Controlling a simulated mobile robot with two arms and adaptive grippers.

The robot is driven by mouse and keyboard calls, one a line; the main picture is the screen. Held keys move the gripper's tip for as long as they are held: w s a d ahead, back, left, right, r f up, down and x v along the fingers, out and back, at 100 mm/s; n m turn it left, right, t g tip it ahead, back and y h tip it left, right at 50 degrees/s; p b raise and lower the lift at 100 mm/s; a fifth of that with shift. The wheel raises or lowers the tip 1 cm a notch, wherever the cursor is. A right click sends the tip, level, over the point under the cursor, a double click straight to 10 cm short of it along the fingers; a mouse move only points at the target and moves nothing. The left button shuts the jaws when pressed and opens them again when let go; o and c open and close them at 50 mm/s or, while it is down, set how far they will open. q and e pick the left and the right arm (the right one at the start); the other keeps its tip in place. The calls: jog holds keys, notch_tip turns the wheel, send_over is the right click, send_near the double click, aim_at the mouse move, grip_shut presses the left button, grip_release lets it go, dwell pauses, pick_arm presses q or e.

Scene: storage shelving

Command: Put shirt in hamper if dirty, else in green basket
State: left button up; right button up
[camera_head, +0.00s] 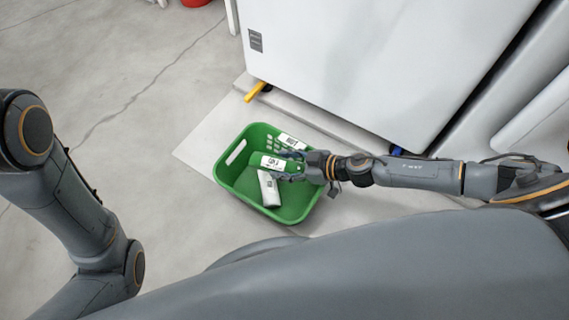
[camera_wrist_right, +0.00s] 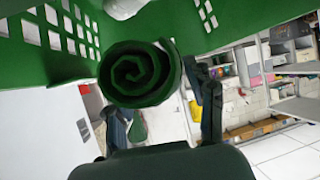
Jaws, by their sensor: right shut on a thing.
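The green basket (camera_head: 232,186) stands on a pale board on the floor, in the middle of the head view. My right gripper (camera_head: 294,166) reaches over it from the right and is shut on a rolled green shirt with a white label (camera_head: 272,162). In the right wrist view the shirt's spiral end (camera_wrist_right: 140,74) shows between the fingers, close to the slotted green basket wall (camera_wrist_right: 60,35). A white rolled item (camera_head: 269,188) lies in the basket. My left arm shows at the left, but its gripper is out of view. I cannot identify a hamper.
Another white label (camera_head: 291,141) shows at the basket's far side. A large white cabinet (camera_head: 370,60) stands behind the basket. A yellow piece (camera_head: 255,91) sticks out by its lower edge. Open concrete floor (camera_head: 110,80) lies to the left.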

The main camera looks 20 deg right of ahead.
dwell(0.3)
jog(key=o, duration=1.3)
jog(key=shift+o, duration=0.2)
jog(key=shift+d, duration=0.1)
jog(key=shift+s+d, duration=0.25)
jog(key=v, duration=1.1)
jog(key=shift+r, duration=0.25)
